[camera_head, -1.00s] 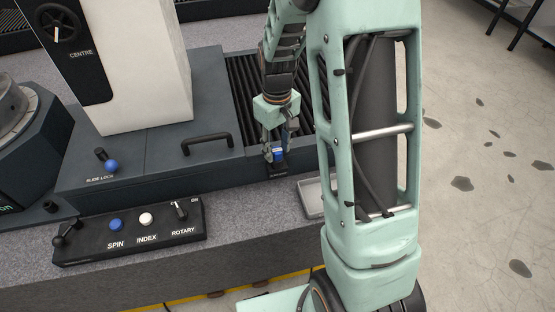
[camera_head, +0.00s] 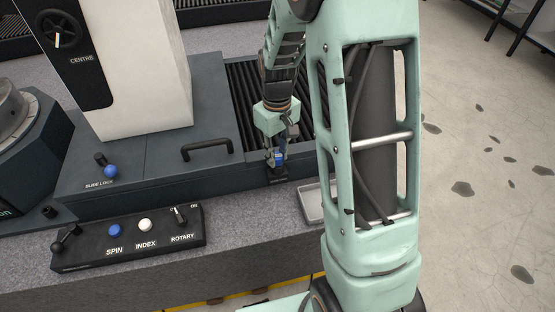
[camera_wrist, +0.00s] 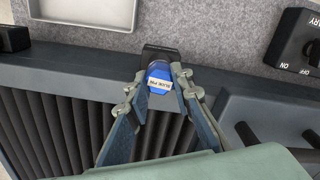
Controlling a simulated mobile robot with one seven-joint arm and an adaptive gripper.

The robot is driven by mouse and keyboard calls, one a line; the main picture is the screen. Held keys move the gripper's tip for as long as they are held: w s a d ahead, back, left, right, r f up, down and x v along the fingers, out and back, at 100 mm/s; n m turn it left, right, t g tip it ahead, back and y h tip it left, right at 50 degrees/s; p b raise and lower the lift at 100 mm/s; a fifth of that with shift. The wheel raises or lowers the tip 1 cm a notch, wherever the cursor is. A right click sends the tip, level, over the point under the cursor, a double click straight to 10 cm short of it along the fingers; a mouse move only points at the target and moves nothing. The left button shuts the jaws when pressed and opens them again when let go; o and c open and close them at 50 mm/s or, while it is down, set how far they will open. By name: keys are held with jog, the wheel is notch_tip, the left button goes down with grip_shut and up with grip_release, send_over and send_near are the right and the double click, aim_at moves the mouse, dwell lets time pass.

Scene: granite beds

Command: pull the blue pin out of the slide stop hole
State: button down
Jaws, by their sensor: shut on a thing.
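The blue pin (camera_wrist: 158,82), with a white label reading "SLIDE PIN", is between the fingertips of my gripper (camera_wrist: 160,86) in the wrist view. My gripper is shut on it. In the head view the blue pin (camera_head: 279,158) shows as a small blue patch between the fingers of my gripper (camera_head: 277,160). The pin is at a dark block, the slide stop (camera_wrist: 160,52), at the front edge of the slide bed. The hole itself is hidden, so I cannot tell how deep the pin sits.
A grey tray (camera_head: 313,204) lies on the granite just right of the stop. A black handle (camera_head: 207,149) and the blue-knobbed slide lock (camera_head: 110,172) stand to the left. A control box (camera_head: 130,238) with buttons is at the front left. Black bellows (camera_head: 240,92) lie behind.

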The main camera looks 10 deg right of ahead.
aim_at(277, 156)
jog(key=shift+r+p, duration=0.55)
jog(key=shift+r, duration=0.2)
jog(key=shift+r+p, duration=1.65)
jog(key=shift+r, duration=0.65)
